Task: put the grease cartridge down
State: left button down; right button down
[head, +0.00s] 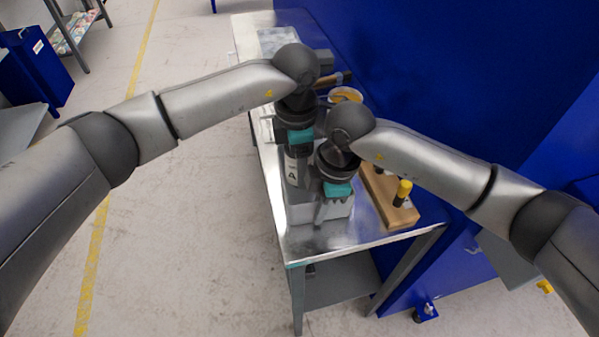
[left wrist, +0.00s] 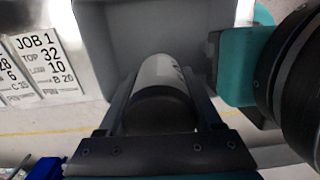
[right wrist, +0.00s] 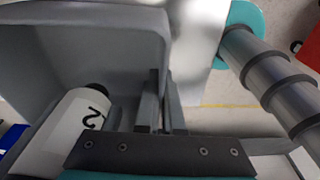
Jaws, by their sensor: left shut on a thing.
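The grease cartridge is a white cylinder with dark marks (head: 292,170); in the left wrist view (left wrist: 160,85) its dark end faces the camera. My left gripper (head: 297,153) is shut on it, at the left side of a grey bin (head: 303,213). The bin shows behind the cartridge in the left wrist view (left wrist: 135,30). My right gripper (head: 322,207) is at the bin's front; in the right wrist view its fingers (right wrist: 163,105) are close together with the bin's wall between them. That view also shows a white cylinder marked 2 (right wrist: 75,125); I cannot tell if it is the held cartridge.
The bin stands on a metal-topped table (head: 345,238). A blue wall rises behind the table. Printed job cards (left wrist: 42,55) show in the left wrist view.

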pick_arm(q)
jog(key=shift+f, duration=1.25)
jog(key=shift+f, duration=0.15)
jog(key=shift+c, duration=0.2)
grip_release()
notch_tip(320, 180, up, 12)
jog(key=shift+a+r, duration=0.15)
pick_arm(e)
jog(key=c, duration=1)
grip_release()
jog(key=shift+o, duration=0.2)
